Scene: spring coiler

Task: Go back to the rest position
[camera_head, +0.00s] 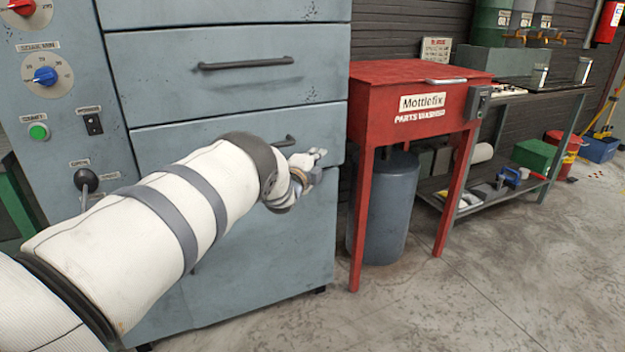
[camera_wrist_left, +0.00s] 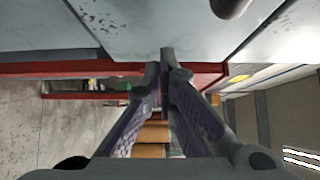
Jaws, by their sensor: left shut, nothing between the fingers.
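My left arm comes in from the left in the head view, and its gripper (camera_head: 312,157) is in front of the grey drawer cabinet (camera_head: 230,110), close to a drawer handle (camera_head: 286,141). In the left wrist view the left gripper (camera_wrist_left: 166,60) has its fingers together with nothing between them. The cabinet's pale face lies across the top of that view. I cannot tell whether the fingertips touch the cabinet. My right gripper is not in view.
A red parts washer (camera_head: 420,95) stands right of the cabinet, with a grey drum (camera_head: 385,200) under it. A control panel with a blue knob (camera_head: 45,76) and a green button (camera_head: 39,132) is at the left. The concrete floor (camera_head: 480,290) at the front right is clear.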

